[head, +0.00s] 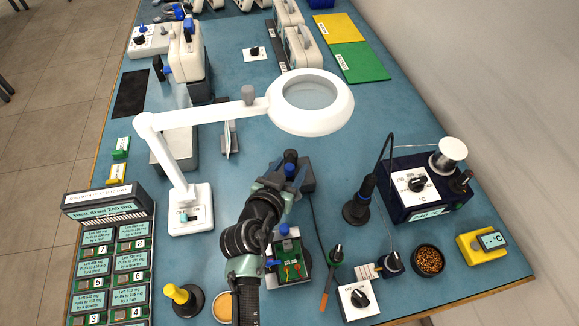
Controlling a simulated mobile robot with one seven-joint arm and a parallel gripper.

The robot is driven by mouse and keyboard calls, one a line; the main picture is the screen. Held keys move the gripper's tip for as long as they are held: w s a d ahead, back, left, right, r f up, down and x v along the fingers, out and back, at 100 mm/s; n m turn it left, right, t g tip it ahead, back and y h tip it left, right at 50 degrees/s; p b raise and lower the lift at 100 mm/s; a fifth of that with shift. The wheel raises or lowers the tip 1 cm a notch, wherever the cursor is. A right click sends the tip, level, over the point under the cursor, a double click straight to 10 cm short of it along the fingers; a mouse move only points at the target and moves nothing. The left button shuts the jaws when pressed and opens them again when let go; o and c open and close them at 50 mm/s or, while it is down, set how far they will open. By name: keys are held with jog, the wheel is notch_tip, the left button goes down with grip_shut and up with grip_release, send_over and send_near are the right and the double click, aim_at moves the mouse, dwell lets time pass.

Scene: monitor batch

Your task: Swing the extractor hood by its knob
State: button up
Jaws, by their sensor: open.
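A white jointed arm stands on a white base (190,210) at left centre. It reaches right to a round white head (335,118) with a pale translucent centre, and a grey knob (248,95) stands up where arm and head meet. This looks like the hood, though it could be a lamp. My gripper (287,172) is open, below and left of the round head, apart from the grey knob. A dark upright knob (290,156) shows by its fingertips, on or beside a dark block (306,178). Whether they touch is unclear.
A green circuit board holder (289,257) is beside my forearm. A black stand (357,208) with a cable and a dark-blue station (420,185) are at right. Labelled drawers (110,250) fill the left front. Bare blue mat lies right of the round head.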

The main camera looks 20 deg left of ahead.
jog(key=shift+c, duration=0.2)
grip_shut()
dwell(1.1)
